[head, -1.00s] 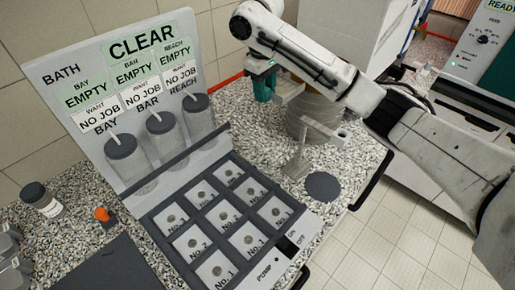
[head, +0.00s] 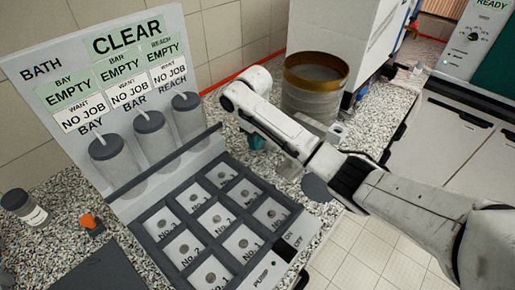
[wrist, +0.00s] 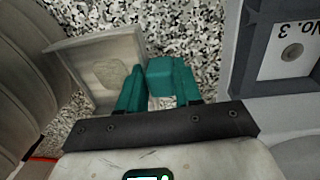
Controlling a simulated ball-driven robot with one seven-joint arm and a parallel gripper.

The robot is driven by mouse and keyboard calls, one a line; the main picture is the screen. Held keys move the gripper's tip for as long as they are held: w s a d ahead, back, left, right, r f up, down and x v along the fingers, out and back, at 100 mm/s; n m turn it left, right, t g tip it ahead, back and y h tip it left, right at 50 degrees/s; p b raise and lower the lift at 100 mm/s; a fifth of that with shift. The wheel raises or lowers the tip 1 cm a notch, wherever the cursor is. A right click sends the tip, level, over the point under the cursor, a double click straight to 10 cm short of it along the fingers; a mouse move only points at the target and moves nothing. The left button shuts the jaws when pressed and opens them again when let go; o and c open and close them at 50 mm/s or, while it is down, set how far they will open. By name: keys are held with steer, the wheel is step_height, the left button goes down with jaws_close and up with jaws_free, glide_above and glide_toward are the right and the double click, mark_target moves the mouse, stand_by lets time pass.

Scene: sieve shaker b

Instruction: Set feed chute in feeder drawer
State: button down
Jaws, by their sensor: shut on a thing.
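My gripper (head: 257,144) is low over the speckled bench, between the numbered tray and the sieve stack, partly hidden by my arm in the head view. In the wrist view its teal fingers (wrist: 158,86) are shut on a teal block, apparently the grip of the feed chute. The chute seems to be the pale grey, shallow open piece (wrist: 104,68) beside the fingers, tilted to the left. In the head view a pale part (head: 290,168) shows just below my arm, probably the same piece. I cannot make out the feeder drawer for certain.
A sieve stack with a brass rim (head: 316,72) stands behind my arm. The numbered tray (head: 152,216) and bath panel (head: 60,62) with lidded jars are at left. An orange-topped item (head: 91,224) stands at far left.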

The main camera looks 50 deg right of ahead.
steer(key=shift+f, duration=2.1)
steer(key=shift+f, duration=0.1)
steer(key=c, duration=0.8)
jaws_free()
